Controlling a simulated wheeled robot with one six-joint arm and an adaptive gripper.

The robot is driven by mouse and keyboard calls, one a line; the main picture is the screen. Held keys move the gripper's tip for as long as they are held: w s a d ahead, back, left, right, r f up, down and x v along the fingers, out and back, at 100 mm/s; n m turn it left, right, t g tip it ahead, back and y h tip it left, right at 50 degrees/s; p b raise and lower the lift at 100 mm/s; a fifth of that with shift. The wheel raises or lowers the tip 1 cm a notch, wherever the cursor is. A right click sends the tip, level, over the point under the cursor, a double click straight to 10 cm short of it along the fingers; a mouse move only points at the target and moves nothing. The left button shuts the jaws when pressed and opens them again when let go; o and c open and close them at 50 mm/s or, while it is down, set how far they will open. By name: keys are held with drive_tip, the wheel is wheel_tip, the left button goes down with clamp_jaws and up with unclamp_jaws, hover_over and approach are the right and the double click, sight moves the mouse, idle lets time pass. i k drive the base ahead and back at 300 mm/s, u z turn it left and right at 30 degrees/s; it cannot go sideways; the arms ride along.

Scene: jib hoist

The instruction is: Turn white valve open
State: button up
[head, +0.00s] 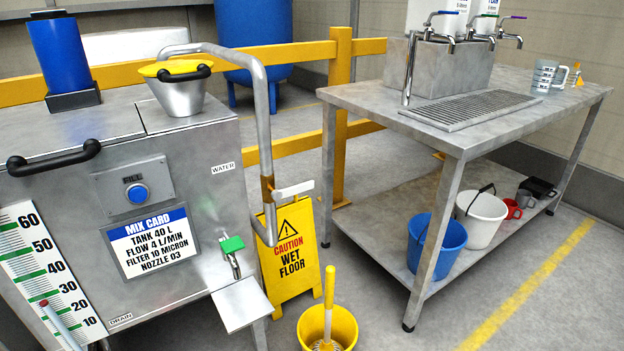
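A white valve lever (293,190) sticks out to the right from a brass valve body (267,188) on the grey bent pipe (262,120). The lever lies crosswise to this upright stretch of pipe. The pipe arches over the grey tank's right end and runs down beside it. A label reading WATER (223,168) is on the tank side, left of the valve. My gripper is not in this view, and nothing touches the lever.
A yellow wet floor sign (288,250) stands just below the valve. A yellow bucket (327,330) with a mop is in front of it. The grey tank (60,180) is at left, a steel table (400,100) at right. Bare floor lies between bucket and table.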

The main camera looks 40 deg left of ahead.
sight(299, 189)
drive_tip(key=u, duration=0.5)
drive_tip(key=i, duration=0.9)
drive_tip(key=u, duration=0.7)
